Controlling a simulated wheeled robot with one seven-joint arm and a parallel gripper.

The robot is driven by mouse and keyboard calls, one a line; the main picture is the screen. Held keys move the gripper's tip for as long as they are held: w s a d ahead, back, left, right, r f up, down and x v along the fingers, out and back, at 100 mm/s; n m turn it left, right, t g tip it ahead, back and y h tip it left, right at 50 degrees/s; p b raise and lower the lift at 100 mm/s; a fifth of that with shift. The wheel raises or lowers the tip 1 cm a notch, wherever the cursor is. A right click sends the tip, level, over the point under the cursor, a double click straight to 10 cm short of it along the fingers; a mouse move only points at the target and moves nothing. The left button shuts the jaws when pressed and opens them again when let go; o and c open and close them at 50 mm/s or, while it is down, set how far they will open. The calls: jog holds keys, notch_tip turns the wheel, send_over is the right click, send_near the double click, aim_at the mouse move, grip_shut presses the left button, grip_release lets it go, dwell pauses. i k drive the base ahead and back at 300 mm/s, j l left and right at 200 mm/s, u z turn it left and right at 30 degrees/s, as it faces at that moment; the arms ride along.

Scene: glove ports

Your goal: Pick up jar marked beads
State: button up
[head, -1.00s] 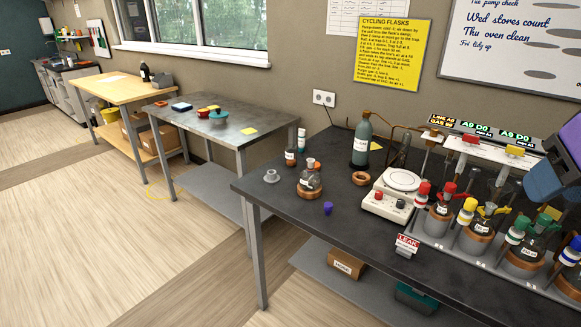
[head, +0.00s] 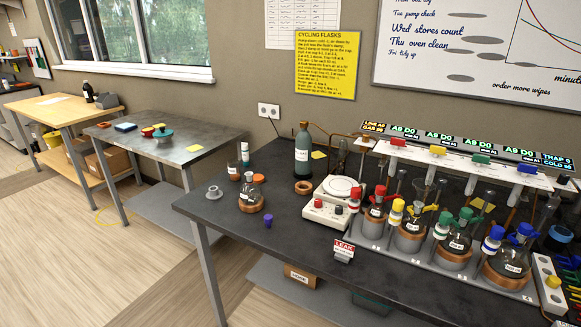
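No label that clearly reads beads can be made out. A small jar (head: 234,172) with brownish contents and a pale label stands at the back left of the dark bench. Its writing is too small to read. Next to it is a taller capped vial (head: 245,154). My gripper is not in the head view now.
The dark bench (head: 225,210) also bears a large grey-green bottle (head: 303,153), a white hotplate (head: 336,197), a purple cup (head: 268,221) and a leak sign (head: 343,252). A rack of stoppered flasks (head: 453,247) fills the right. The bench's front left is fairly clear.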

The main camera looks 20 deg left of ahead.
aim_at(234, 167)
jog(key=i+j+z, duration=0.1)
jog(key=j+z, duration=0.2)
jog(key=j, duration=0.55)
jog(key=j+z, duration=0.3)
jog(key=j, duration=2.6)
jog(key=i+j, duration=0.15)
jog(key=j, duration=1.85)
